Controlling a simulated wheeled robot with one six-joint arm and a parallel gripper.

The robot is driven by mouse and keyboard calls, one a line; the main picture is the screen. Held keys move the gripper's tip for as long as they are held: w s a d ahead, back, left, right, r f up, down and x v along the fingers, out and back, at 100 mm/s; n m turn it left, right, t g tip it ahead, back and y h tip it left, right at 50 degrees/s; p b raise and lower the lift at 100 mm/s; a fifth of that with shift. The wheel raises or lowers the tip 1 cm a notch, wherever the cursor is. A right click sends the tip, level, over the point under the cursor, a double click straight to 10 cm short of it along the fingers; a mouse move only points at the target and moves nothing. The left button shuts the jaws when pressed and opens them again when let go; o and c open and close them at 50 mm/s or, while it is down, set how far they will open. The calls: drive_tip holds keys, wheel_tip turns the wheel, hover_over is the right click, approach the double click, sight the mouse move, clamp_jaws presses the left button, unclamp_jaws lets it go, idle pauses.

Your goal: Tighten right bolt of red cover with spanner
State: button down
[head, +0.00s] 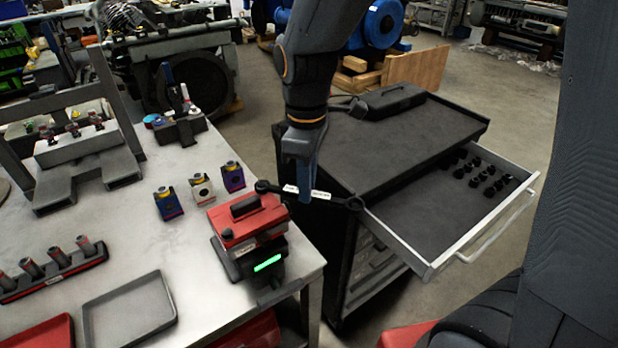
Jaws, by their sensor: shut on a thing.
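The red cover (242,226) sits on a dark block with a green light strip, near the right corner of the metal table. The spanner (330,199) is held level to the right of the cover. Its left ring end (264,187) is over or at the cover's back right edge; I cannot tell whether it touches a bolt. Its other end reaches right, in front of the tool cabinet. My gripper (305,190) points down and is shut on the spanner's shaft. The right bolt is not clearly visible; the ring end may hide it.
Blue, white and purple small blocks (202,187) stand behind the cover. A grey tray (128,312) and a red tray (42,334) lie at the front left. The tool cabinet (395,150) has an open drawer (440,215) with several black sockets.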

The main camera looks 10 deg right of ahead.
drive_tip(key=shift+r, duration=0.1)
drive_tip(key=shift+r, duration=0.8)
drive_tip(key=shift+w+d+n, duration=0.25)
drive_tip(key=shift+w+n, duration=0.5)
drive_tip(key=shift+n, duration=0.1)
drive_tip(key=shift+w+d+n, duration=0.2)
drive_tip(key=shift+w+n, duration=0.55)
drive_tip(key=shift+n, duration=0.1)
drive_tip(key=w+n, duration=0.3)
drive_tip(key=w+n, duration=0.1)
drive_tip(key=n, duration=0.1)
drive_tip(key=w+a+n, duration=0.1)
drive_tip(key=shift+w+n, duration=0.4)
